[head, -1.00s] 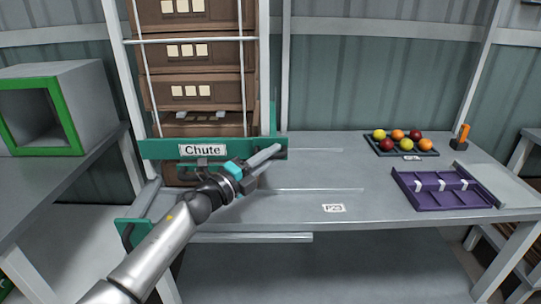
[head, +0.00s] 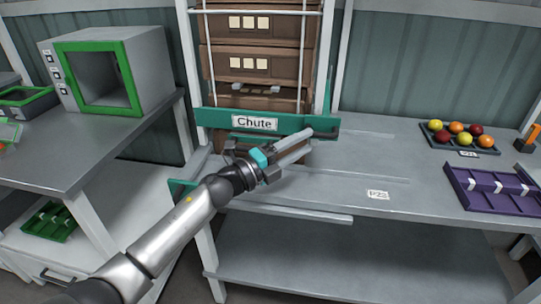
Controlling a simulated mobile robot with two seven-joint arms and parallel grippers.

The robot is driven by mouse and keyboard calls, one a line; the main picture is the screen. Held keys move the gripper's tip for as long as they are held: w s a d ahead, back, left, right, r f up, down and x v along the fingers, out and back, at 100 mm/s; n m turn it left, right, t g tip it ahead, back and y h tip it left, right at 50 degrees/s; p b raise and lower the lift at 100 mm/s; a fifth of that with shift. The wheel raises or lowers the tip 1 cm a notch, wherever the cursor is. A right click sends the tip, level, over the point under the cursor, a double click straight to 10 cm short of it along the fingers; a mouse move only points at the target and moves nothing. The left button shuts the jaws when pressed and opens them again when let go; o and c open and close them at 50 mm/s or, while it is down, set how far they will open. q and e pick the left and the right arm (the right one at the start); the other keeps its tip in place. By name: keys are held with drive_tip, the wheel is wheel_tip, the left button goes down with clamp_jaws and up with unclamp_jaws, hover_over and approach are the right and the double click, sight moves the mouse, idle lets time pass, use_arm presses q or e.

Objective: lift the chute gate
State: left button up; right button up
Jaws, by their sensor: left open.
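The chute gate (head: 218,118) is a teal crossbar with a white "Chute" label. It is level and down, in front of a stack of brown crates (head: 252,33) between pale uprights. A dark piece, perhaps a handle, shows at its right end. My left gripper (head: 296,149) is open, its grey fingers pointing right and slightly up, just below the gate's right half. It looks empty, and I cannot tell whether it touches the gate. The arm and gripper hide part of the lowest crate. My right gripper is not in view.
The grey bench (head: 350,175) has clear room right of the gate. A dark tray (head: 432,140) of colourful tomatoes and a purple divided tray (head: 490,201) lie farther right. A green-framed grey box (head: 160,75) stands on the left table (head: 90,150).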

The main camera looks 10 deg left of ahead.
use_arm(q)
drive_tip(key=v, duration=0.9)
drive_tip(key=shift+p, duration=0.3)
drive_tip(key=a+f+n+t+y, duration=0.1)
drive_tip(key=a+f+n+y, duration=0.4)
drive_tip(key=f, duration=0.5)
drive_tip(key=a+f+n+t+y, duration=0.1)
drive_tip(key=a+f+n+y, duration=0.2)
drive_tip(key=f+n, duration=0.5)
drive_tip(key=s+a+f+n+g+y, duration=0.25)
drive_tip(key=s+f, duration=0.25)
drive_tip(key=f, duration=0.4)
drive_tip(key=s+a+f+n+g+y, duration=0.25)
drive_tip(key=s+f, duration=0.25)
drive_tip(key=f, duration=0.3)
drive_tip(key=s+f+n+g, duration=0.2)
drive_tip(key=s+f, duration=0.4)
drive_tip(key=s, duration=0.5)
drive_tip(key=s+f+n+g+y, duration=0.1)
drive_tip(key=s+f+n+g, duration=0.2)
drive_tip(key=s+f, duration=0.3)
drive_tip(key=s+f+n+g, duration=0.3)
drive_tip(key=s+f, duration=0.3)
drive_tip(key=s, duration=1)
drive_tip(key=shift+d+f+g, duration=0.3)
drive_tip(key=shift+d+f, duration=0.1)
drive_tip(key=shift+d, duration=0.05)
drive_tip(key=shift+w, duration=0.1)
